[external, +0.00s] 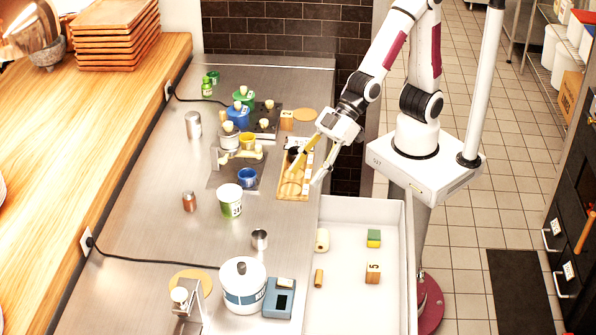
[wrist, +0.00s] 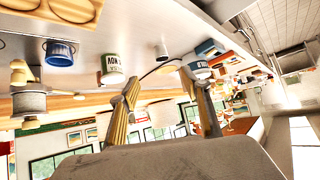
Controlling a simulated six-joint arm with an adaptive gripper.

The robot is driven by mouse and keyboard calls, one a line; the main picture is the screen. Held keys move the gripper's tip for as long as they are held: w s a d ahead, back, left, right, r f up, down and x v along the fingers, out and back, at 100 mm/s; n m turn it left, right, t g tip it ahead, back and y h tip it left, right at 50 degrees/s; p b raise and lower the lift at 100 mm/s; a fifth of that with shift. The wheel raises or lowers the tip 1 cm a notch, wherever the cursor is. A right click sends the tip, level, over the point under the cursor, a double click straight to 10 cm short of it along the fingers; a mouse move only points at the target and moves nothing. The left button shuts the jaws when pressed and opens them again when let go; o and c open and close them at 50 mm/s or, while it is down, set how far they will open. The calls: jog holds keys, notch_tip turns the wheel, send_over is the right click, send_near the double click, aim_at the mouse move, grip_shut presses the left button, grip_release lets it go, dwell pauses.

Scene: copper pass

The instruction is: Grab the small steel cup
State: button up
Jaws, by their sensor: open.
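The small steel cup (external: 260,239) stands on the steel counter in the external view, between the white-and-green tub and the large white pot. It also shows small in the wrist view (wrist: 162,51), beyond my fingertips. A taller steel cylinder (external: 193,125) stands farther back on the left. My gripper (external: 305,180) is open and empty, above the wooden tray at the counter's right edge and clearly apart from the cup. Its two fingers also show spread in the wrist view (wrist: 159,80).
A white-and-green tub (external: 231,203) and a lidded white pot (external: 243,284) flank the cup. A blue cup (external: 247,178) and the wooden tray (external: 294,195) are near my gripper. A white bin (external: 345,290) with small blocks lies right. A black cable (external: 150,257) crosses the counter.

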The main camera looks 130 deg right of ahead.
aim_at(260, 238)
jog(key=w+f, duration=0.3)
jog(key=w+a+f+t, duration=0.1)
jog(key=w+f, duration=0.1)
jog(key=w, duration=0.1)
jog(key=w+f+t, duration=0.1)
jog(key=w+f, duration=0.2)
jog(key=shift+a+f+h, duration=0.2)
jog(key=shift+f+h, duration=0.1)
jog(key=shift+w+f+t, duration=0.4)
jog(key=shift+w+f, duration=0.15)
jog(key=shift+f, duration=0.05)
jog(key=shift+x, duration=1.25)
jog(key=shift+w, duration=0.1)
jog(key=shift+r+x, duration=0.2)
jog(key=shift+x, duration=2.35)
jog(key=shift+w, duration=0.1)
